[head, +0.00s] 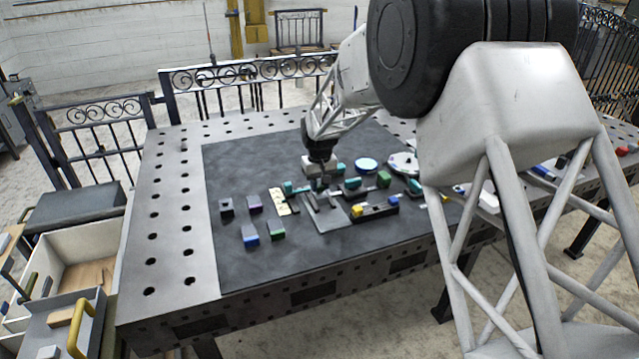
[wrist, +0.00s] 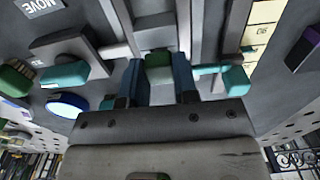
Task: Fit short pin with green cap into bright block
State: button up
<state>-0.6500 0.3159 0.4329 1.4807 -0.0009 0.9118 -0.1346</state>
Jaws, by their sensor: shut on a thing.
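My gripper (wrist: 158,88) is shut on a small piece with a green top and a pale lower side, which I take for the short pin with green cap (wrist: 158,60). The fingers stand on either side of it, and most of its shaft is hidden. In the head view my gripper (head: 320,184) is low over the back end of a grey slotted plate (head: 328,216), and the pin cannot be made out there. A dark grey bar lies just beyond the cap in the wrist view. I cannot tell for sure which piece is the bright block.
Teal-ended pieces flank the gripper, on the left (wrist: 65,75) and right (wrist: 237,80) in the wrist view. A cream marked panel (head: 281,203) lies left of the plate. The mat's front left (head: 235,270) is clear.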

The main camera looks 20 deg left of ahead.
jog(key=shift+f, duration=0.4)
dwell(0.3)
jog(key=o, duration=1.5)
jog(key=shift+o, duration=0.2)
jog(key=shift+r, duration=0.1)
jog(key=shift+r, duration=3.35)
